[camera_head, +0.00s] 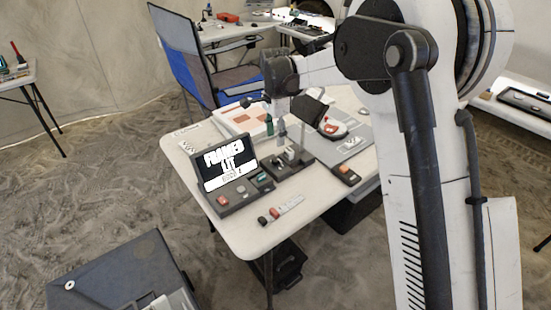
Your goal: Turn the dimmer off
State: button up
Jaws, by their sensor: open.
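My gripper (281,128) hangs from the dark wrist over the middle of the white table (233,226). Its fingers are small and hard to separate from the things behind them. It is open and points down above a dark stand (293,160) with small light parts on top. No part is clearly readable as the dimmer. A dark control box (262,182) with a small green-lit face sits beside the screen unit, to the left of the stand. Another dark handheld-like box (346,174) with an orange patch lies to the right. The screen (228,164) reads "FRAMED LIT".
A white tray (243,118) with reddish pieces and a grey mat (352,146) lie farther back. Small red and white blocks (283,210) lie near the front edge. A blue chair (205,75) stands behind; a dark case (125,275) is at lower left.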

aim_at(275, 159)
notch_tip(275, 159, down, 10)
jog(key=shift+r+b, duration=0.25)
jog(key=shift+b, duration=0.25)
grip_shut()
